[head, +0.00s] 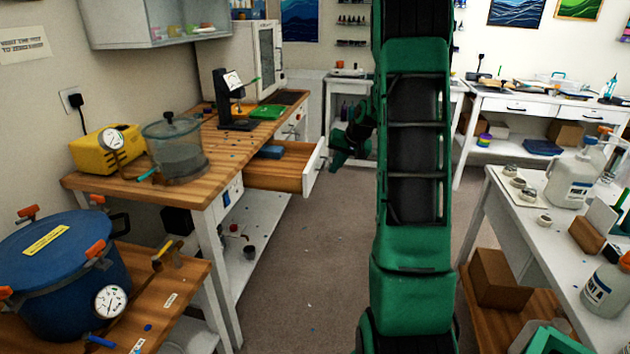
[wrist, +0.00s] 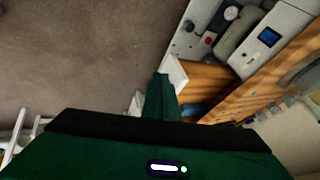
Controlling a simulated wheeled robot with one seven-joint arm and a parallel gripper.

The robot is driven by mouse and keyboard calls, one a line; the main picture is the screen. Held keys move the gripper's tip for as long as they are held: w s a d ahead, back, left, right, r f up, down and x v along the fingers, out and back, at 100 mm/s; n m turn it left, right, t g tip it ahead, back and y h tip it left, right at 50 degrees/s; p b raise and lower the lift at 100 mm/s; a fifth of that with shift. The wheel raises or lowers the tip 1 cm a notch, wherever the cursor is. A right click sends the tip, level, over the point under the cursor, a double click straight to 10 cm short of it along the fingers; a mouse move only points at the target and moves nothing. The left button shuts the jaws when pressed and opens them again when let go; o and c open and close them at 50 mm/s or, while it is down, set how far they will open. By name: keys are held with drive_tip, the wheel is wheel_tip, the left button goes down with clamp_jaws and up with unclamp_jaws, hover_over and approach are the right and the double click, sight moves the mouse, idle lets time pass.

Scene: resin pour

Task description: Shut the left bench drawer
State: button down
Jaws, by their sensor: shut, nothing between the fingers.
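The left bench drawer (head: 272,174) is pulled out from under the wooden-topped bench, with its white front panel (head: 315,168) facing the aisle. A blue item (head: 271,152) lies inside it. The wrist view also shows the drawer's wooden side (wrist: 208,77) and white front (wrist: 176,72). My green gripper (head: 336,165) is shut and empty, pointing down just outside the drawer front. In the wrist view my gripper (wrist: 160,78) is right beside the white front; I cannot tell whether they touch.
The bench top (head: 130,187) holds a yellow pump (head: 92,152), a clear vacuum chamber (head: 175,148) and a black stand (head: 225,100). A blue pressure pot (head: 60,262) stands front left. A white table (head: 530,215) with bottles is at right. The carpeted aisle (head: 310,270) is clear.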

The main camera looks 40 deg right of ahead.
drive_tip(key=w+d+f+t, duration=0.1)
drive_tip(key=w+d+f, duration=0.2)
drive_tip(key=d, duration=0.2)
approach(311, 183)
wheel_tip(311, 183, down, 4)
drive_tip(key=w, duration=0.1)
drive_tip(key=shift+w+m, duration=0.3)
drive_tip(key=shift+w, duration=0.45)
drive_tip(key=shift+w, duration=0.1)
